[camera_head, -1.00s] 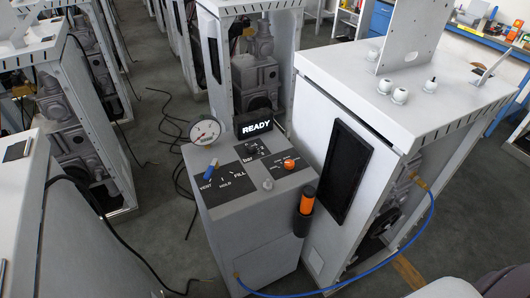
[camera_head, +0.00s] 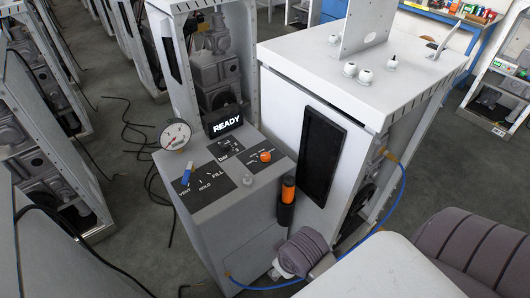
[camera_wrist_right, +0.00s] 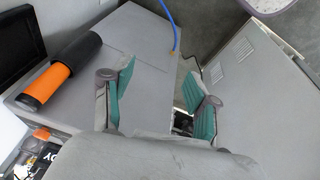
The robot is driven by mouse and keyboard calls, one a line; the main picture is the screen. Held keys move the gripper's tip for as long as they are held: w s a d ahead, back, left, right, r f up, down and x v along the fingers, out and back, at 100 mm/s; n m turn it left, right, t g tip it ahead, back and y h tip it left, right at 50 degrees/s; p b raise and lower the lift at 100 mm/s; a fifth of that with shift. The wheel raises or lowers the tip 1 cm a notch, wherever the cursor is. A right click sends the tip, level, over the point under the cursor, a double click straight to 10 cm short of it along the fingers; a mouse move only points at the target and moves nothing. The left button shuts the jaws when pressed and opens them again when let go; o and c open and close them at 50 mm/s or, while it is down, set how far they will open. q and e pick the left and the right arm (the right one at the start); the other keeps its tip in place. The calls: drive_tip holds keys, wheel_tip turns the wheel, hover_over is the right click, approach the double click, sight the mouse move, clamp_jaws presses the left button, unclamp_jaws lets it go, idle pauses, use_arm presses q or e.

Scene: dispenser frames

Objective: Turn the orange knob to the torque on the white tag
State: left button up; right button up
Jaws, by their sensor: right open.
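The orange knob (camera_head: 265,156) sits on a black label patch on the sloping top of a grey cart (camera_head: 232,238), towards its right side. Its pointer and scale are too small to read. I cannot make out a white tag in either view. My right gripper (camera_wrist_right: 158,88) is open and empty in the right wrist view, its green-padded fingers apart beside the cart's grey side. My left gripper is not in view.
The cart top carries a dial gauge (camera_head: 175,134), a READY display (camera_head: 225,124) and a blue lever (camera_head: 187,172). An orange-handled tool (camera_head: 288,190) stands in a black holder on the cart's side. A blue hose (camera_head: 397,195) loops at the right. A white cabinet (camera_head: 275,115) stands close behind.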

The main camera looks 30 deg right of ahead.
drive_tip(key=w+d+r+n+g+h, duration=0.1)
drive_tip(key=w+d, duration=0.4)
drive_tip(key=w, duration=0.2)
drive_tip(key=w+d+r+n+h, duration=0.1)
drive_tip(key=w+d+r+n, duration=0.1)
drive_tip(key=w+d, duration=0.35)
drive_tip(key=n+g+y, duration=0.2)
drive_tip(key=n, duration=0.2)
approach(265, 155)
drive_tip(key=f, duration=0.4)
drive_tip(key=f+p, duration=0.1)
drive_tip(key=f, duration=0.4)
drive_tip(key=shift+d+p, duration=0.2)
drive_tip(key=shift+p, duration=0.1)
drive_tip(key=shift+r, duration=0.1)
clamp_jaws()
